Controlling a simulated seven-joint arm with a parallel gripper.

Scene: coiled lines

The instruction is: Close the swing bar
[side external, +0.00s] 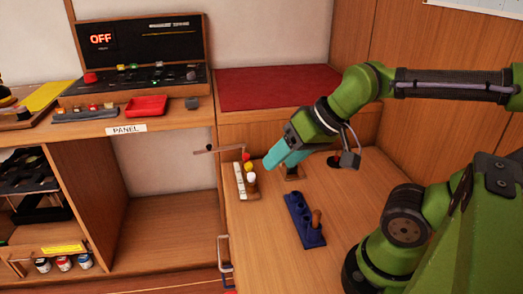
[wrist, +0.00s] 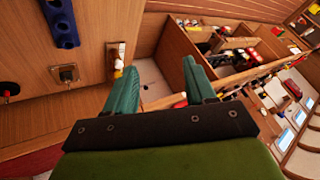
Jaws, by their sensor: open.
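The swing bar (side external: 218,149) is a thin brownish bar with a dark end knob. In the side view it sticks out to the left from a pale strip (side external: 240,182) on the desk, past the desk's edge. Red, yellow and white knobs (side external: 249,167) stand along that strip. My gripper (side external: 270,164) has teal fingers and is just right of the knobs, above the desk, apart from the bar. In the wrist view my gripper (wrist: 160,66) has its fingers wide apart with nothing between them. The strip (wrist: 116,50) shows left of them; the bar is hard to make out there.
A blue holed block (side external: 304,222) with a brown peg stands on the desk in front. A small dark-based fixture (side external: 292,173) sits behind my fingers. A shelf unit with a PANEL label (side external: 126,129) and a red tray (side external: 147,107) is at left. The desk's front is clear.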

